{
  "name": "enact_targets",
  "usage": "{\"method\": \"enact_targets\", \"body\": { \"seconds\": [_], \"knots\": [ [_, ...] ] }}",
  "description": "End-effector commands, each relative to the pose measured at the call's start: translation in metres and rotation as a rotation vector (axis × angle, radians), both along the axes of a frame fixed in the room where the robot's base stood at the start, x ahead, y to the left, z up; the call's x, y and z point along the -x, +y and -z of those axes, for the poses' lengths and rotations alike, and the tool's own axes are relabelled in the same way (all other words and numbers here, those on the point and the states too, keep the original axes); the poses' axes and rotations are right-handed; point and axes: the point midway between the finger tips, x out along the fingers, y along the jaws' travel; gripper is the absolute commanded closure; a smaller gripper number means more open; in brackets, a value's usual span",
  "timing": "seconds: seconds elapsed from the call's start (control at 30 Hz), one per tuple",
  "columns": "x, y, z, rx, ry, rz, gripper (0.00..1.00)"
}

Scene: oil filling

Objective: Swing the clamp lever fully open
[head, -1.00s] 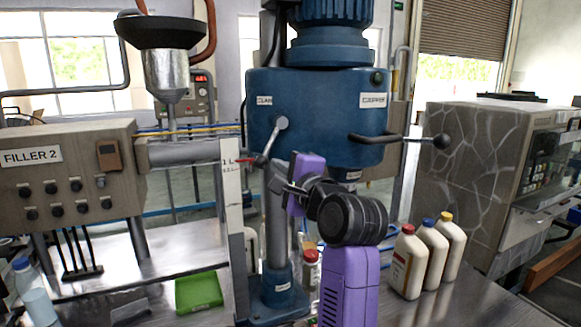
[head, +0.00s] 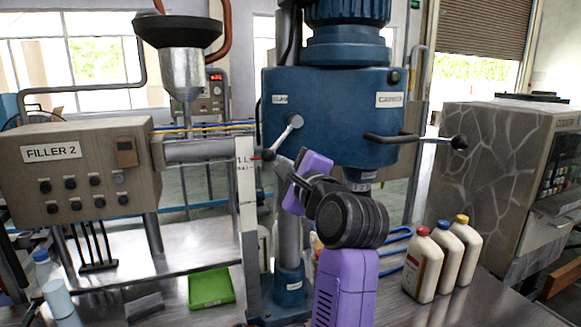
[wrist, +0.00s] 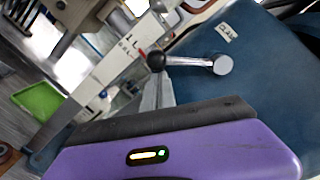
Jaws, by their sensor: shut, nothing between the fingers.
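The clamp lever (head: 283,137) is a short metal arm with a black knob on the left front of the blue machine head (head: 338,150). It slants down and left from its round pivot. In the wrist view the lever (wrist: 188,62) runs from the grey pivot at right to the black knob at left. My gripper (head: 277,166) is shut and empty, just below the knob. In the wrist view its grey fingertips (wrist: 158,84) reach up to the knob and look close to or touching it; any contact is unclear.
A second lever (head: 425,141) with a black ball sticks out right from the machine head. A white graduated scale (head: 246,200) stands left of the column. Several bottles (head: 448,258) stand at right on the bench. A green tray (head: 211,288) lies at lower left.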

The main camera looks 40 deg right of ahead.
Motion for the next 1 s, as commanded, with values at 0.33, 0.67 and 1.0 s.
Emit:
{"method": "enact_targets", "body": {
  "seconds": [0.33,0.67,1.0],
  "knots": [
    [-0.008,0.027,-0.018,-0.319,-0.095,-0.005,1.00],
    [-0.012,0.043,-0.041,-0.617,-0.181,-0.005,1.00],
    [-0.014,0.050,-0.062,-0.850,-0.246,-0.003,1.00]
  ]
}}
